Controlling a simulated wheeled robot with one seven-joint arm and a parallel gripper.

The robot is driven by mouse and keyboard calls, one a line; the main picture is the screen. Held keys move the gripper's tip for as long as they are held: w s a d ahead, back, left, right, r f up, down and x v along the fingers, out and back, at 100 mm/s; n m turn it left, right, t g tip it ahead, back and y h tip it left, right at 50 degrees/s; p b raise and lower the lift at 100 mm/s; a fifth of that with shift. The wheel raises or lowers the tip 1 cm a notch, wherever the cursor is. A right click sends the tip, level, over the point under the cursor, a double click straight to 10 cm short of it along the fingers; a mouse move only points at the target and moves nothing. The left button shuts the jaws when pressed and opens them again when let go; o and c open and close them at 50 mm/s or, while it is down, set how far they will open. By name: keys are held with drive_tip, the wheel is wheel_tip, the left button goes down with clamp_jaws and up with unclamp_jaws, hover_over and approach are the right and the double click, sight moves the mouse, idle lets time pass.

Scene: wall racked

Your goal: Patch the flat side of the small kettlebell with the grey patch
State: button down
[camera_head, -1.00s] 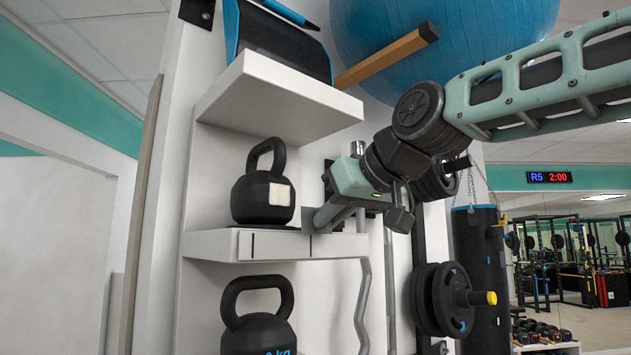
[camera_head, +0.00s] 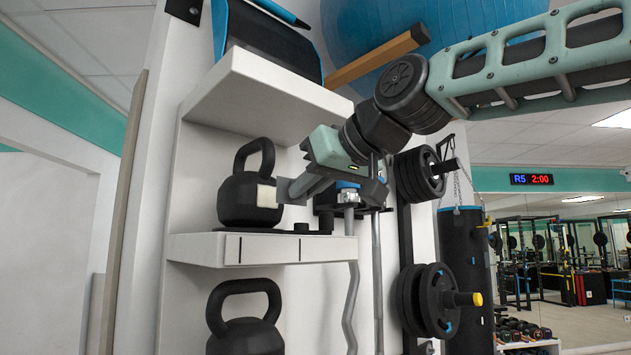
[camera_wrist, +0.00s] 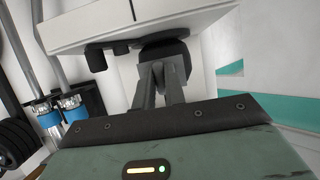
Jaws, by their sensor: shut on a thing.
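The small kettlebell (camera_head: 240,198) is black and stands upright on the white shelf (camera_head: 200,249). A pale square (camera_head: 266,195) marks its flat side, facing right. My gripper (camera_head: 284,190) is just right of that square, its fingers reaching left. I cannot tell whether the piece touches the kettlebell.
Small dark pieces (camera_head: 316,230) lie on the shelf's right end, below my gripper. An upper shelf (camera_head: 262,92) overhangs the kettlebell. A larger kettlebell (camera_head: 245,336) stands below. Bars (camera_head: 352,290) and weight plates (camera_head: 436,300) are close on the right.

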sight(284, 191)
drive_tip(key=shift+w+a+p, duration=0.6)
drive_tip(key=shift+w+a, duration=0.35)
drive_tip(key=shift+w, duration=0.3)
drive_tip(key=shift+w+a+p, duration=0.6)
drive_tip(key=shift+w+a, duration=0.35)
drive_tip(key=shift+w, duration=0.3)
drive_tip(key=shift+w+a, duration=0.1)
drive_tip(key=shift+w, duration=0.05)
drive_tip(key=c, duration=1.4)
unclamp_jaws()
drive_tip(key=b+v, duration=0.5)
drive_tip(key=v, duration=1.2)
drive_tip(key=shift+d+b, duration=0.2)
drive_tip(key=shift+b, duration=0.1)
drive_tip(key=shift+f, duration=0.1)
